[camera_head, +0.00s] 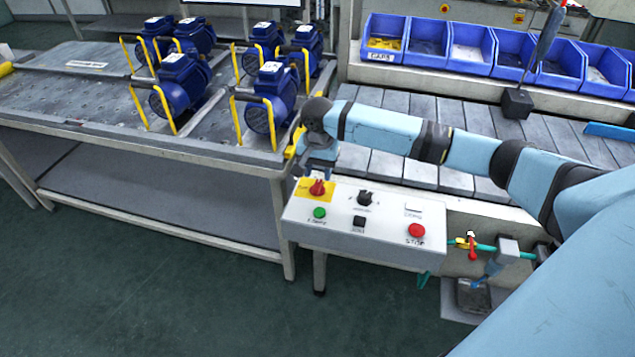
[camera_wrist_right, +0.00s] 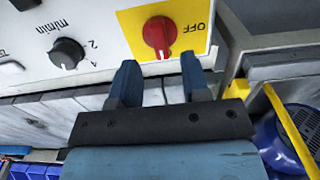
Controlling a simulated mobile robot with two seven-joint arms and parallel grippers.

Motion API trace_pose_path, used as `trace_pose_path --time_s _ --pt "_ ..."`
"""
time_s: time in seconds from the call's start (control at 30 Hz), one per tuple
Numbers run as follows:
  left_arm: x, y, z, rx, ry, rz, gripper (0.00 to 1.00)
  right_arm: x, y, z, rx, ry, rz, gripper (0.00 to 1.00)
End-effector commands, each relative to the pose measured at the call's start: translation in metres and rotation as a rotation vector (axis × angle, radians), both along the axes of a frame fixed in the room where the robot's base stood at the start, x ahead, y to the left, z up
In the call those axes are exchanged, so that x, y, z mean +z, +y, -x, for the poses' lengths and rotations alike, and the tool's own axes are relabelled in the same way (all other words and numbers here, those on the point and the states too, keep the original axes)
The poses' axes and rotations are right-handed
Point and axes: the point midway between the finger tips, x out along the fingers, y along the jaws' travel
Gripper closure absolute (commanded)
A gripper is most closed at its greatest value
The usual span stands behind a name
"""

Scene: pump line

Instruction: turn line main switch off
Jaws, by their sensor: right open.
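The line main switch (camera_head: 317,188) is a red rotary knob on a yellow plate at the back left of the white control box (camera_head: 345,232). In the right wrist view the red knob (camera_wrist_right: 160,35) stands just beyond the fingertips, its grip roughly upright in the picture. The word OFF, upside down, is on the plate to its right. My right gripper (camera_wrist_right: 158,76) is open and empty, its two blue fingers spread below the knob and apart from it. In the head view my right gripper (camera_head: 318,168) hangs just behind the switch. My left gripper is not in view.
The box also bears a black dial (camera_head: 365,198), a green button (camera_head: 319,213), a black button (camera_head: 359,221) and a red stop button (camera_head: 417,230). A table (camera_head: 150,165) with several blue pumps and yellow handles stands close left. Blue bins (camera_head: 470,42) line the back.

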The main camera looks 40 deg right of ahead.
Motion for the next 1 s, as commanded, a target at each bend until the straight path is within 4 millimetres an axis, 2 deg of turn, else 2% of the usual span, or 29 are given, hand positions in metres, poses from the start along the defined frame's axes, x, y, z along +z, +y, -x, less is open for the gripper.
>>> trace_pose_path --time_s 0.1,0.23,0.6,0.67,0.8,1.0 --pt "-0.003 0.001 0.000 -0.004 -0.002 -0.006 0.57 -0.020 0.000 0.000 0.000 0.001 -0.001 0.57" --pt "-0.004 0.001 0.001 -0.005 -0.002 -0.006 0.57 -0.032 0.000 0.000 0.000 0.001 -0.001 0.57" --pt "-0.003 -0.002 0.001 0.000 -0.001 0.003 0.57 -0.038 0.000 0.000 0.001 -0.001 -0.001 0.57" --pt "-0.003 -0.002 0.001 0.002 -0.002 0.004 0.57 -0.037 0.000 0.000 0.001 -0.001 -0.001 0.69" --pt "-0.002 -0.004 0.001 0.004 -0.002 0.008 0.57 -0.037 0.000 0.000 0.001 -0.001 -0.001 1.00" --pt "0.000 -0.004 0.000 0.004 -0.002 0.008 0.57 -0.036 0.000 0.000 0.004 0.000 0.000 1.00"
